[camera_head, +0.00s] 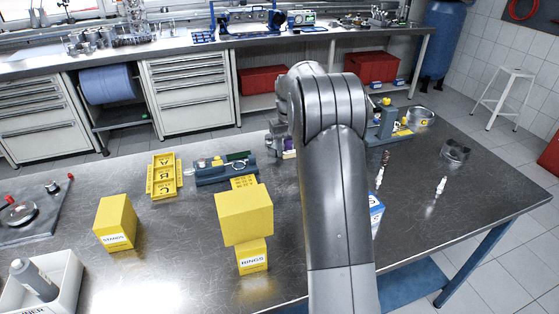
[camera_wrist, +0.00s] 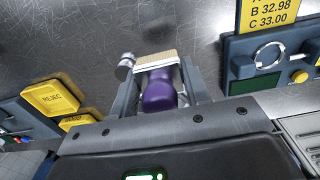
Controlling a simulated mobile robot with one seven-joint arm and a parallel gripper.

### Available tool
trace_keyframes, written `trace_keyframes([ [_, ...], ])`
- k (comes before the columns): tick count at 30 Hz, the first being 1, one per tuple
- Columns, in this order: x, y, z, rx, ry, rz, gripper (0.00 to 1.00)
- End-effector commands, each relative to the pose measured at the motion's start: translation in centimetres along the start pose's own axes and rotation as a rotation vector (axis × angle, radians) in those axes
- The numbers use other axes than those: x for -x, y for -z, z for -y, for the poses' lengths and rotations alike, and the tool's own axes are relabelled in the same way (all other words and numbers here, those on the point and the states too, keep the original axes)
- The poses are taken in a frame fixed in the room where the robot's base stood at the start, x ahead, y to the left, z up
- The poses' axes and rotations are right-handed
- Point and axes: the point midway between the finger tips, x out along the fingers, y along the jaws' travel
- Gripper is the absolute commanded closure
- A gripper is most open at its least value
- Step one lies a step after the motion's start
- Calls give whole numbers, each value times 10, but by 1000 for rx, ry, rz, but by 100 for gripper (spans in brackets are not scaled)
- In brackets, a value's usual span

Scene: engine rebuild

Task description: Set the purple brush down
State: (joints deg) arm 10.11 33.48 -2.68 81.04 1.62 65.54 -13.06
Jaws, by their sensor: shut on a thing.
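My gripper (camera_wrist: 158,82) is shut on the purple brush (camera_wrist: 160,94), with one grey finger on each side of it in the wrist view. The brush's purple handle lies toward the palm and its pale, flat end points away, over the metal bench top. I cannot tell whether that end touches the bench. In the head view only a small purple patch (camera_head: 289,145) shows beside my arm, which hides most of the gripper.
A small metal cylinder (camera_wrist: 126,66) stands just left of the brush. A yellow REJECT block (camera_wrist: 55,97) is at left, and a blue-grey gauge station (camera_wrist: 240,72) at right. Yellow boxes (camera_head: 115,222) and a lettered yellow tray (camera_head: 163,176) occupy the bench's left side. Bare metal lies beyond the brush.

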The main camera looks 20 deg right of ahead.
Motion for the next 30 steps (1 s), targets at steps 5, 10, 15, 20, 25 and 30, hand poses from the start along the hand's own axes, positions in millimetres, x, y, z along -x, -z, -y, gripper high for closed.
trace_keyframes([
  [5, -15, 16, 20, 1, 0, -1, 82],
  [10, -23, 19, 23, -1, 0, 0, 82],
  [15, -48, 18, 23, -1, 0, 3, 82],
  [20, -58, 19, 23, -1, 0, -1, 82],
  [25, -58, 19, 23, -1, 0, -1, 82],
  [30, -60, 19, 23, -1, 0, -1, 53],
])
